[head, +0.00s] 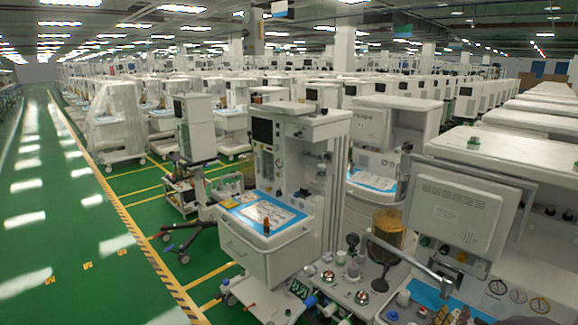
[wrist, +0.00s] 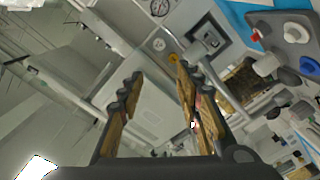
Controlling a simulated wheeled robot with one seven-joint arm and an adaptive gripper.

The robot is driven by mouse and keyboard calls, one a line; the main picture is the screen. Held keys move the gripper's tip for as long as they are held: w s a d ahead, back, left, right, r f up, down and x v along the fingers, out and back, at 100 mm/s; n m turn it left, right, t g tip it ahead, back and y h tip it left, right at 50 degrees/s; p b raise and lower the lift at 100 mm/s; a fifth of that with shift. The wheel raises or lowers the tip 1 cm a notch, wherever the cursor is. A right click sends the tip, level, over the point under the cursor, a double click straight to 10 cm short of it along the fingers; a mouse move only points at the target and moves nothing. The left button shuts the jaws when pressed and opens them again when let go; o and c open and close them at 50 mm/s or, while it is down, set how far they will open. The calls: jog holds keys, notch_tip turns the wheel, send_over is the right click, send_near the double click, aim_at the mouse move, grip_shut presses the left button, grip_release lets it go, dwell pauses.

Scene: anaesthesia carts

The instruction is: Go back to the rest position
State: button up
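My gripper (wrist: 158,115) shows in the wrist view. Its two dark fingers with tan pads are spread apart, and I see nothing held between them. Beyond the fingers, the wrist view shows pale machine panels, apart from the gripper as far as I can tell.
A grey monitor back (head: 455,212) and a white cart top (head: 515,160) crowd the near right. An amber canister (head: 388,230) stands beside them. Rows of carts fill the back. The green floor aisle (head: 60,220) on the left is clear, edged by a striped yellow line (head: 130,222).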

jog(key=a+f+m+g+y, duration=0.2)
jog(key=a+f+y, duration=0.45)
jog(key=f, duration=0.55)
jog(key=s+a+g+y, duration=0.35)
jog(key=a+y, duration=0.25)
jog(key=a, duration=0.6)
jog(key=s+a+r+g+y, duration=0.1)
jog(key=s+a+r+g, duration=0.1)
jog(key=s+a+r, duration=0.45)
jog(key=s+a+r+g+y, duration=0.1)
jog(key=s+a+r, duration=0.15)
jog(key=s, duration=0.65)
jog(key=s+a+r+n+t, duration=0.1)
jog(key=s+r, duration=0.3)
jog(key=r, duration=0.8)
jog(key=shift+s+r+n+t+h, duration=0.35)
jog(key=shift+n+t+h, duration=0.1)
jog(key=shift+n+t, duration=0.3)
